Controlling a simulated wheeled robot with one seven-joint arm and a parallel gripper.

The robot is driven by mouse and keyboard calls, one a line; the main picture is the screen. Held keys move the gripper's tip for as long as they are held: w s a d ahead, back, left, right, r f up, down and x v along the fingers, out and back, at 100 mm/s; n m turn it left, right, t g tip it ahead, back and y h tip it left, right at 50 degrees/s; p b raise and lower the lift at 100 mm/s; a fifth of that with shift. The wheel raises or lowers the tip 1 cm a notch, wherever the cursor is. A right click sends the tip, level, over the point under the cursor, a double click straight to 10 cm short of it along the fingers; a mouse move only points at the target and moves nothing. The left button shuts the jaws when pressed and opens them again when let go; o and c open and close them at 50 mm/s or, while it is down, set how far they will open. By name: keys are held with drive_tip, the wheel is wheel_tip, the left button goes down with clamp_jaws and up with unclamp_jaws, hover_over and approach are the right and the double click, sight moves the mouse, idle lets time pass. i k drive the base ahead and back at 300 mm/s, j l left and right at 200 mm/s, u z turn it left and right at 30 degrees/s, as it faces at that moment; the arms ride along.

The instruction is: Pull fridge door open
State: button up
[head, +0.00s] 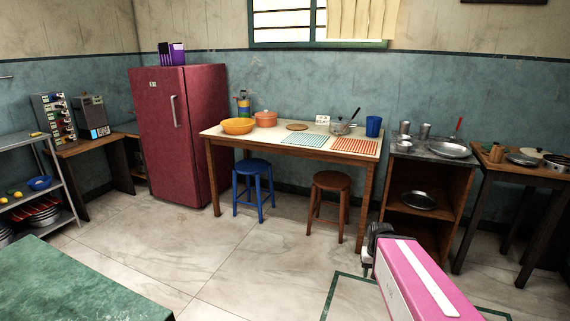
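A tall dark red fridge (187,140) stands against the back wall, left of the middle in the head view. Its door (158,150) looks closed. A light vertical handle (175,111) sits on the upper right part of the door front. My gripper (367,262) shows at the lower right, in front of my pink arm link. It is far from the fridge, across open floor, and touches nothing that I can see. Its fingers are dark and small, so I cannot tell whether they are open or shut.
A long table (220,134) stands right of the fridge, with a blue stool (254,169) and a brown stool (333,183) at it. A green table (75,285) fills the lower left corner. A metal shelf (62,180) stands at far left. The floor (190,245) before the fridge is clear.

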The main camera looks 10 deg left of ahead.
sight(159, 94)
drive_tip(key=i+j+u, duration=0.25)
drive_tip(key=i+u, duration=0.2)
drive_tip(key=i, duration=0.2)
drive_tip(key=i+u, duration=0.45)
drive_tip(key=i, duration=0.15)
drive_tip(key=i+l+u, duration=0.2)
drive_tip(key=i+u, duration=0.25)
drive_tip(key=i, duration=0.2)
